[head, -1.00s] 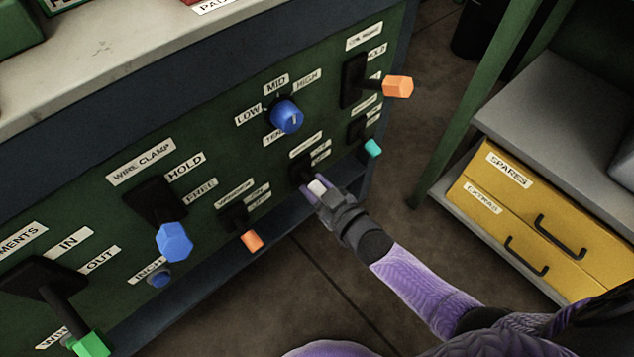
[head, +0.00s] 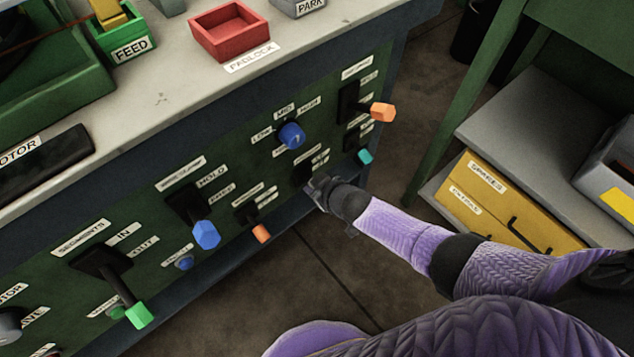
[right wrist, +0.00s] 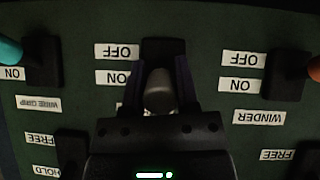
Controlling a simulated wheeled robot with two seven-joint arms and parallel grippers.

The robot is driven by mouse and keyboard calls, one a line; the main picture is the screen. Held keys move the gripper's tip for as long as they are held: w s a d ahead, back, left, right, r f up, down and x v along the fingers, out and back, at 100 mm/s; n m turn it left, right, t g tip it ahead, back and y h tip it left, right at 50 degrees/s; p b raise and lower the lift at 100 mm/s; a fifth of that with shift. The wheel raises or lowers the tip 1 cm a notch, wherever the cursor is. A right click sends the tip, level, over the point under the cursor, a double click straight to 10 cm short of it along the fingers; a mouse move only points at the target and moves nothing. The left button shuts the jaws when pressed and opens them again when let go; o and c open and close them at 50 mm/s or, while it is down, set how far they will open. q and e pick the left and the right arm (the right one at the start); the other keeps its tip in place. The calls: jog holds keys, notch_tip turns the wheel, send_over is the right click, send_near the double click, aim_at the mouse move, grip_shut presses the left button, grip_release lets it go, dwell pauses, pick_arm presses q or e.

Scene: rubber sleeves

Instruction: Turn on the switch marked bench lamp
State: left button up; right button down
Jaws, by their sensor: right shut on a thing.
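My right gripper (head: 313,188) is at a small black-based switch (head: 302,174) low on the green panel. In the right wrist view its fingers (right wrist: 163,78) are closed on either side of a pale grey switch knob (right wrist: 158,97). ON and OFF labels (right wrist: 117,52) sit beside this switch. My gripper hides most of its name label, so I cannot read it or tell the lever's exact position. My left gripper is not in view.
The winder switch (head: 261,233) has an orange tip; the wire grip switch (head: 364,156) has a teal tip. They flank the gripped switch. A blue rotary knob (head: 291,136) and orange-handled lever (head: 382,112) are above. Yellow drawers (head: 510,215) stand right.

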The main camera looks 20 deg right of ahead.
dwell(0.4)
jog(key=shift+c, duration=1.8)
grip_release()
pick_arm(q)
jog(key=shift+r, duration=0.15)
pick_arm(e)
jog(key=shift+r, duration=0.1)
pick_arm(q)
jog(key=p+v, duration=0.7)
jog(key=p, duration=0.1)
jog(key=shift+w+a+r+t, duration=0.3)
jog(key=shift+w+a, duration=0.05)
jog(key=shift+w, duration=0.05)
pick_arm(e)
jog(key=v, duration=0.9)
jog(key=shift+s+r, duration=0.25)
jog(key=shift+s, duration=0.05)
